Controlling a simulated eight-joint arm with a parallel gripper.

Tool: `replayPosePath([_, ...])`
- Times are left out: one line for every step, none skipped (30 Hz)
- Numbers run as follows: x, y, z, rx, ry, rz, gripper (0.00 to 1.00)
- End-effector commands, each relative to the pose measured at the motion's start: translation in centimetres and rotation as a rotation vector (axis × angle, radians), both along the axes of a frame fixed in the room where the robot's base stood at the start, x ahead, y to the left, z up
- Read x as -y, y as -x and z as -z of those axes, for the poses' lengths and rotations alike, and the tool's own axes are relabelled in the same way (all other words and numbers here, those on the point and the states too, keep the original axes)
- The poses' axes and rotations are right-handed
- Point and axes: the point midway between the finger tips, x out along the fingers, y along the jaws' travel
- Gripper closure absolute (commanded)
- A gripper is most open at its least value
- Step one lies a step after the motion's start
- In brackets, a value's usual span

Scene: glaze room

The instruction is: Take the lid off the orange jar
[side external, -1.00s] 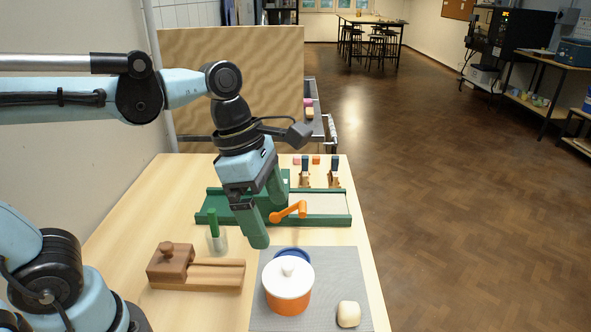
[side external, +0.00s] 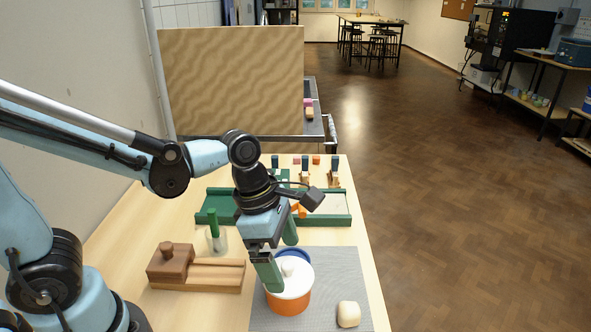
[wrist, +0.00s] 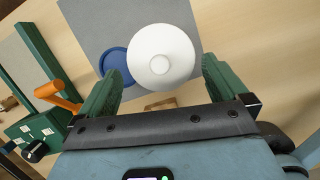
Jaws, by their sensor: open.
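The orange jar (side external: 289,305) stands on a grey mat, with its white lid (side external: 299,283) on top. In the wrist view the white lid (wrist: 176,48) and its round knob (wrist: 160,64) lie ahead between my fingers and hide the jar body. My gripper (side external: 280,264) is open just above the lid, with one finger overlapping the lid's left edge in the side view. In the wrist view my gripper (wrist: 160,85) has nothing between its two green fingers. I cannot tell whether a finger touches the lid.
A blue round thing (wrist: 113,62) lies right beside the jar on the grey mat (side external: 345,270). A pale lump (side external: 348,314) is at the mat's front right.

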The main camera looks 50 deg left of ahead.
Motion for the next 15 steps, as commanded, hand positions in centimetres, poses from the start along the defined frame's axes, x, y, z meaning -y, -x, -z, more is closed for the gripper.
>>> replayPosePath([0.1,-0.1,0.6,0.0,0.0,0.001,0.0])
replayPosePath([0.2,-0.2,0.8,0.0,0.0,0.001,0.0])
replayPosePath([0.3,-0.2,1.2,0.0,0.0,0.001,0.0])
replayPosePath([0.3,-0.3,1.4,0.0,0.0,0.001,0.0])
replayPosePath([0.4,-0.3,1.6,0.0,0.0,0.001,0.0])
replayPosePath([0.4,-0.3,1.8,0.0,0.0,0.001,0.0])
replayPosePath([0.4,-0.3,2.0,0.0,0.0,0.001,0.0])
replayPosePath([0.5,-0.3,2.1,0.0,0.0,0.001,0.0])
replayPosePath([0.5,-0.3,2.2,0.0,0.0,0.001,0.0])
replayPosePath([0.5,-0.3,2.2,0.0,0.0,0.001,0.0])
replayPosePath([0.5,-0.3,2.3,0.0,0.0,0.0,0.0])
replayPosePath([0.5,-0.3,2.3,0.0,0.0,0.0,0.0])
replayPosePath([0.5,-0.3,2.3,0.0,0.0,0.0,0.0])
replayPosePath([0.5,-0.3,2.3,0.0,0.0,0.0,0.0])
replayPosePath([0.5,-0.3,2.3,0.0,0.0,0.0,0.0])
